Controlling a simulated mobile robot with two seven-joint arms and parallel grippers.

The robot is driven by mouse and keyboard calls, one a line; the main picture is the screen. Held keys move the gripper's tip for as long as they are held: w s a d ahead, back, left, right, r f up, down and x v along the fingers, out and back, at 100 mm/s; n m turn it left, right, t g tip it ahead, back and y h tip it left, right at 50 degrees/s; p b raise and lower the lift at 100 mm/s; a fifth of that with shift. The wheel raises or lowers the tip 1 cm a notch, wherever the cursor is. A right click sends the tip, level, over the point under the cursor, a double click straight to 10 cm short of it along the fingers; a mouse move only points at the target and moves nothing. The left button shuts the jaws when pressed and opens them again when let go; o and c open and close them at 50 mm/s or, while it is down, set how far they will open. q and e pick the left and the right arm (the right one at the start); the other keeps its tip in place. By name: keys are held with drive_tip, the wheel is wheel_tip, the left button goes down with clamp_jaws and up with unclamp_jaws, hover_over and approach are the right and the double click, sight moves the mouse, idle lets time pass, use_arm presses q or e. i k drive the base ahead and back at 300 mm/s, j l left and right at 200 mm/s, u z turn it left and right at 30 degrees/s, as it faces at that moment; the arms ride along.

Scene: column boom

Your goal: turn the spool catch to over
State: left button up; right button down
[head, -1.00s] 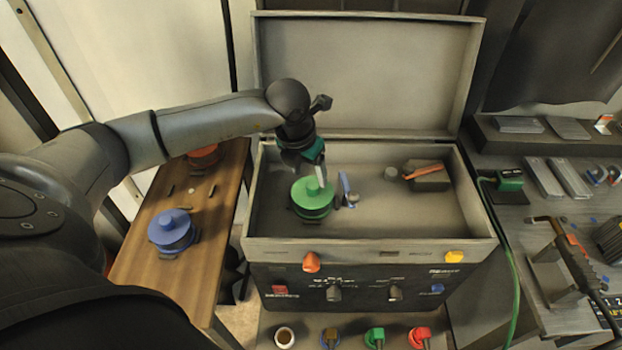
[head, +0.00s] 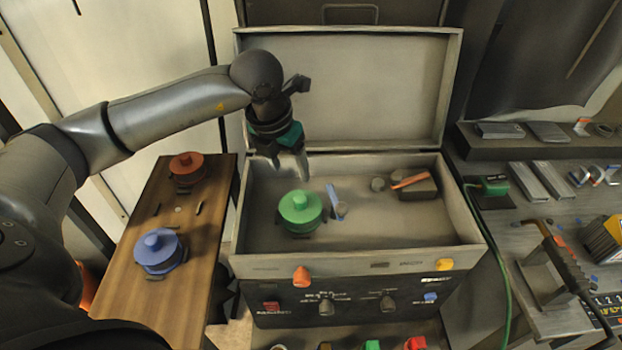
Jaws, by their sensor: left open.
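A green spool (head: 300,210) sits inside the open grey case (head: 458,232), towards its left side. Just right of the spool stands a blue lever (head: 335,199), which looks like the spool catch; it leans slightly, with a small grey part at its base. My left gripper (head: 290,174) is open and empty, pointing down above and behind the green spool, apart from spool and lever. My right gripper is not in view.
An orange lever (head: 409,180) on a dark block is at the case's right. A wooden table (head: 190,293) at left bears a blue spool (head: 159,251) and a red spool (head: 186,167). The case's raised lid (head: 350,95) stands behind.

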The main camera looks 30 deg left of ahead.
sight(341, 209)
drive_tip(key=j+z, duration=0.15)
drive_tip(key=z, duration=0.2)
drive_tip(key=k+j+z, duration=0.1)
drive_tip(key=z, duration=0.25)
drive_tip(key=k+j+z, duration=0.1)
drive_tip(key=z, duration=0.25)
drive_tip(key=k, duration=0.05)
